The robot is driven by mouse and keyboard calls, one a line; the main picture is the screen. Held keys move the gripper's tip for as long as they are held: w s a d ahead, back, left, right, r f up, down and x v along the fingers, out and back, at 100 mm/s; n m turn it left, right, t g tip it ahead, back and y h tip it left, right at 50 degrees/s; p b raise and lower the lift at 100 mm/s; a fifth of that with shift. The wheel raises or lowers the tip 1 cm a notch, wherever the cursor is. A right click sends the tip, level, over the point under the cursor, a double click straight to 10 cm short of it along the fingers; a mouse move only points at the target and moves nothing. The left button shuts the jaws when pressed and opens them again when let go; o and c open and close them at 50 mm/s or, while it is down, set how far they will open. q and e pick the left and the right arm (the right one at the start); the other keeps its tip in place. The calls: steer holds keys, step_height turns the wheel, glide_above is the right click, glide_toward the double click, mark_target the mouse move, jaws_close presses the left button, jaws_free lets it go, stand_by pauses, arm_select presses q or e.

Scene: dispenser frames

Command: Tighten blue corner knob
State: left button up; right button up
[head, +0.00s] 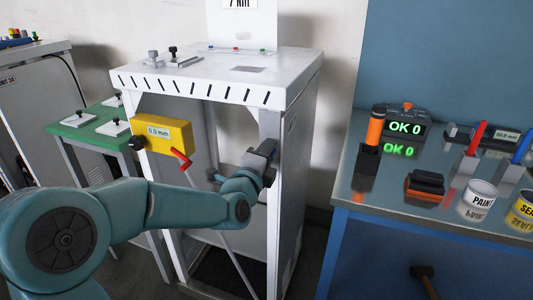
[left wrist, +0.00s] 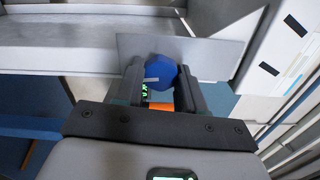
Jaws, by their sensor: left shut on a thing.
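The blue corner knob (left wrist: 161,71) shows in the left wrist view, against a grey metal plate of the frame. My left gripper (left wrist: 159,82) has one finger on each side of the knob and is shut on it. In the head view my left gripper (head: 262,158) is at the front right leg of the white dispenser frame (head: 274,125), below its top. The knob is hidden there behind the gripper and wrist. My right gripper is not in view.
A yellow box (head: 165,135) reading 0.0 mm with a red lever (head: 181,159) hangs on the frame's front left. A green table (head: 85,128) stands at left. A workbench (head: 440,218) with an orange-handled tool, paint cans and an OK 0 display (head: 404,127) stands at right.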

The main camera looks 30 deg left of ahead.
arm_select(q)
steer(key=shift+m, duration=0.9)
steer(key=o, duration=1.1)
steer(key=shift+c, duration=0.2)
steer(key=b+v, duration=0.3)
steer(key=v, duration=1.3)
steer(key=shift+s, duration=0.2)
